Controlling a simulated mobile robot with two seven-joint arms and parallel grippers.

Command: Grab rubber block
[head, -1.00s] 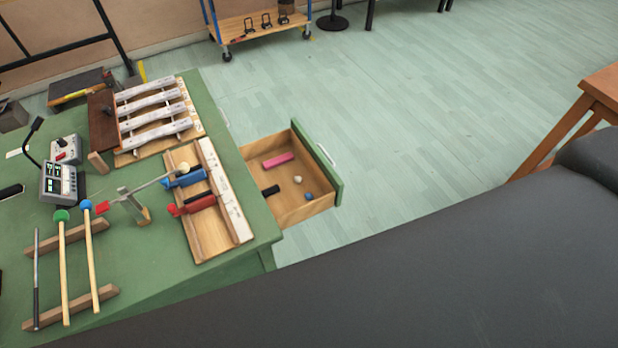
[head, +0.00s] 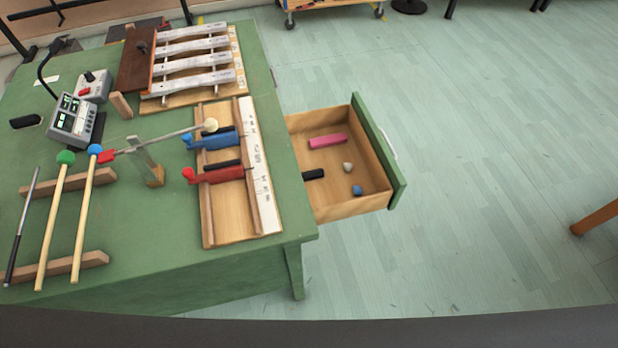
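The open drawer (head: 349,206) sticks out from the right side of the green bench. In it, a pink block (head: 327,141) lies toward the back and a black block (head: 313,174) lies at the left, partly hidden by the bench edge. Either could be the rubber block; I cannot tell which from the picture. A small whitish ball (head: 348,167) and a small blue piece (head: 357,190) also lie in the drawer. Neither of my grippers is in view.
The green bench (head: 150,215) carries a metal-bar instrument (head: 195,57), a wooden tray with red and blue clamps (head: 229,215), mallets on a rack (head: 54,220) and a grey meter (head: 74,122). The floor right of the drawer is clear. A wooden leg (head: 597,218) stands far right.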

